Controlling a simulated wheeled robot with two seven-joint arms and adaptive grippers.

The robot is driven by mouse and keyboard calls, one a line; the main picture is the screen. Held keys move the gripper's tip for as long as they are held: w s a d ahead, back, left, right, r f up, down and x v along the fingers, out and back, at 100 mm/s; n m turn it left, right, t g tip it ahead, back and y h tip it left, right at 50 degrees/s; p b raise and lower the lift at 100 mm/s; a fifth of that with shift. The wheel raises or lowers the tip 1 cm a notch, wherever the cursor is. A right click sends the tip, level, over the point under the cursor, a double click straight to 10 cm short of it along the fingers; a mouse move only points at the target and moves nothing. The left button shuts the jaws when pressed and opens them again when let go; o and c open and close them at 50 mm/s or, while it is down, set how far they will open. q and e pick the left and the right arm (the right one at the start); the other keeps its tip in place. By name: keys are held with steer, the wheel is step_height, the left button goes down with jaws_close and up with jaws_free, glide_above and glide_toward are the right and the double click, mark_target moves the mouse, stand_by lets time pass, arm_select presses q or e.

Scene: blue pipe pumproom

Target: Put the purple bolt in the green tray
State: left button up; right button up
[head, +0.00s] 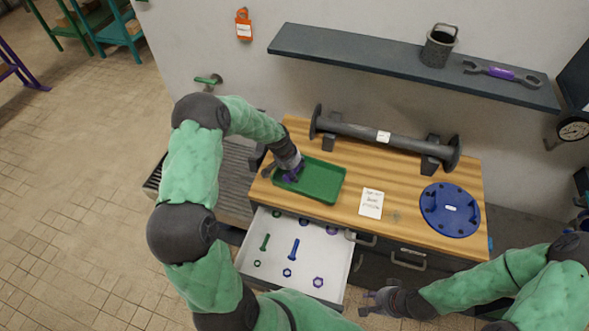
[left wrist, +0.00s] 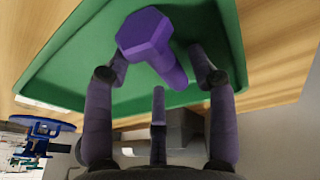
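The purple bolt (left wrist: 147,38) shows in the left wrist view between the fingers of my left gripper (left wrist: 158,75), with the green tray (left wrist: 75,75) behind it. The fingers are spread apart and do not appear clamped on the bolt; whether it rests on the tray floor is hard to tell. In the head view my left gripper (head: 291,174) is low over the left part of the green tray (head: 325,182), and hides most of the bolt. My right gripper (head: 372,302) is open and empty, in front of the bench at the lower right.
An open white drawer (head: 312,262) below the tray holds a green bolt (head: 265,241), a blue bolt (head: 293,249) and several nuts. A dark flanged pipe (head: 355,128) lies behind the tray. A note (head: 371,203) and blue disc (head: 450,209) are to the right.

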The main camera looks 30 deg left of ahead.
arm_select(q)
steer(key=p+v, duration=0.1)
steer(key=v, duration=1.1)
steer(key=shift+s, duration=0.1)
